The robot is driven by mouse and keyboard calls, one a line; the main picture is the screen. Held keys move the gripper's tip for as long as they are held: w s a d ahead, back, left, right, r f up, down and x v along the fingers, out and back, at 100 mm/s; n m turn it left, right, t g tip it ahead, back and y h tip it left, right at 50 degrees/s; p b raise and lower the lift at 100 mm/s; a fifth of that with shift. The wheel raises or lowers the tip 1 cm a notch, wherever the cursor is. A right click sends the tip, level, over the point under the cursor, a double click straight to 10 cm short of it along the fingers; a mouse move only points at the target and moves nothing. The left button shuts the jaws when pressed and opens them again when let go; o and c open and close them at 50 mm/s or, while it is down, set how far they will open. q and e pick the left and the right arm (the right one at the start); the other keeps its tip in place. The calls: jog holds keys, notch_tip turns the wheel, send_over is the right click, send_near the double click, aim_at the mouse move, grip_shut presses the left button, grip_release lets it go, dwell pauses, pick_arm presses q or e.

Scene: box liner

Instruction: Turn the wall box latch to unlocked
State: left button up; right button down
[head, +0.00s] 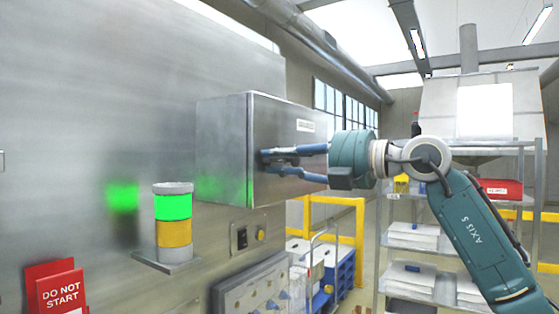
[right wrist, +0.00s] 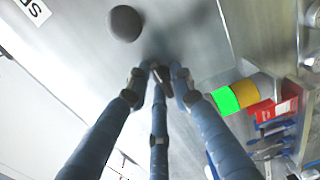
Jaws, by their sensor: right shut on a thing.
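The grey metal wall box (head: 222,140) sticks out from the steel wall, with its door facing right in the head view. My right gripper (head: 270,160) reaches the door from the right, its blue fingers level with the door's left part. In the right wrist view the fingertips (right wrist: 160,78) close around a small dark part, apparently the latch, mostly hidden between them. I cannot read the latch's angle. A dark round knob (right wrist: 126,23) sits on the surface beyond the fingertips. A white label (head: 305,126) is on the door. My left gripper is not in view.
A stack light (head: 173,220), lit green above yellow, stands on a wall bracket below left of the box. A red DO NOT START sign (head: 58,290) is at lower left. Shelving (head: 460,235) stands behind my right arm, with a yellow rail (head: 335,201) below the box.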

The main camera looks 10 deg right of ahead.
jog(key=shift+d+r, duration=0.2)
jog(key=shift+r, duration=0.25)
jog(key=c, duration=1.7)
grip_release()
jog(key=shift+f, duration=0.15)
jog(key=shift+f, duration=0.1)
jog(key=v, duration=1.2)
